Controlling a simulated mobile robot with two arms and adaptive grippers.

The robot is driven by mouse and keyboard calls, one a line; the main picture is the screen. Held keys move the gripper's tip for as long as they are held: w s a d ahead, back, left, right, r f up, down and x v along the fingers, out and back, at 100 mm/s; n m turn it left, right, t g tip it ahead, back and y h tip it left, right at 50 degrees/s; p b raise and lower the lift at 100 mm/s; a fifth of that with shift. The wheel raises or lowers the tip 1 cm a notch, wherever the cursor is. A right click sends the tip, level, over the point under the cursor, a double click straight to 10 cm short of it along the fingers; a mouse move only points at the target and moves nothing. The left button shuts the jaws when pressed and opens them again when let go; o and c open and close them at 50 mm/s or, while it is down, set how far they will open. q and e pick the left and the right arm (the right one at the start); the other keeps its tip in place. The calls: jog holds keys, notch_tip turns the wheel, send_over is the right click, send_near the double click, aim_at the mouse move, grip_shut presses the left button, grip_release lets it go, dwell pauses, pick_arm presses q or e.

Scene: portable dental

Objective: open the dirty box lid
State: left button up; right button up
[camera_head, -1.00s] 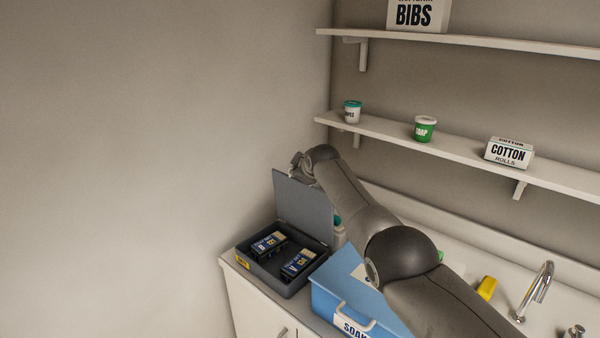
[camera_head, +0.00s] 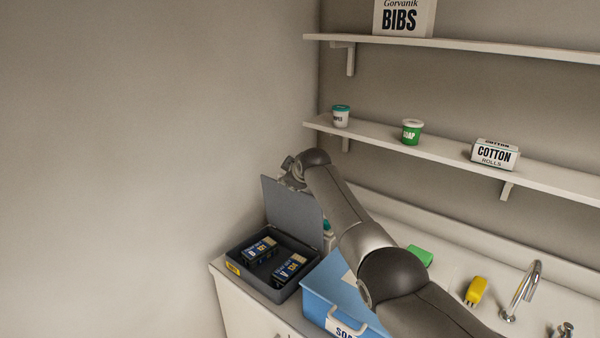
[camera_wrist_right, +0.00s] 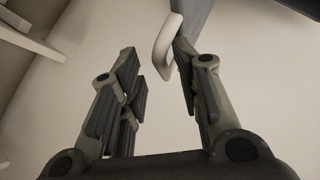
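The dirty box (camera_head: 232,268) is a dark grey box with a yellow label, at the left end of the counter. Its grey lid (camera_head: 292,207) stands raised, close to upright, at the back of the box. Two dark packs with printed labels (camera_head: 260,250) (camera_head: 289,268) lie inside. My right gripper (camera_head: 292,171) is at the lid's upper edge, partly behind it. In the right wrist view its fingers (camera_wrist_right: 160,75) are apart, with the pale lid handle (camera_wrist_right: 164,48) close by the right fingertip and nothing clamped. My left gripper is out of view.
A blue box labelled SOAK (camera_head: 318,300) stands right of the dirty box, partly under my right arm. A green block (camera_head: 420,256), a yellow item (camera_head: 476,290) and a tap (camera_head: 526,288) lie further right. Shelves (camera_head: 440,150) hang above.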

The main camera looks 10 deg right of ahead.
jog(key=v, duration=1.1)
dwell(0.4)
jog(key=shift+a, duration=0.1)
